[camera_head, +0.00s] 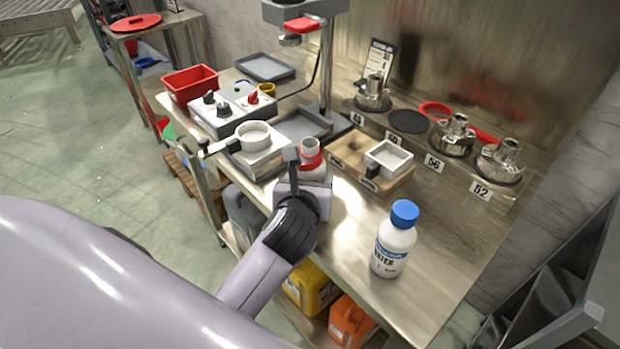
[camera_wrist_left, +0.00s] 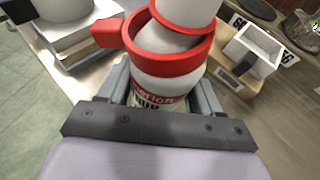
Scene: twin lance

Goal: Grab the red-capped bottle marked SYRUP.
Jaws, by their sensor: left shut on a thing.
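The syrup bottle (camera_head: 313,172) is white with a red collar around its neck and a pale top. It stands upright at the table's front edge in the head view, partly hidden by my left gripper (camera_head: 303,183). In the left wrist view the bottle (camera_wrist_left: 170,86) sits between the fingers of my left gripper (camera_wrist_left: 162,92), which is shut on it. Its partly covered label ends in "RUP". I cannot tell whether its base touches the table. My right gripper is not in view.
A blue-capped WATER bottle (camera_head: 395,245) stands to the right on the metal table (camera_head: 440,230). A wooden block with a square white cup (camera_head: 388,158) is just behind the syrup bottle. A round white pan (camera_head: 254,137) is at its left. Numbered metal fixtures (camera_head: 453,134) line the back.

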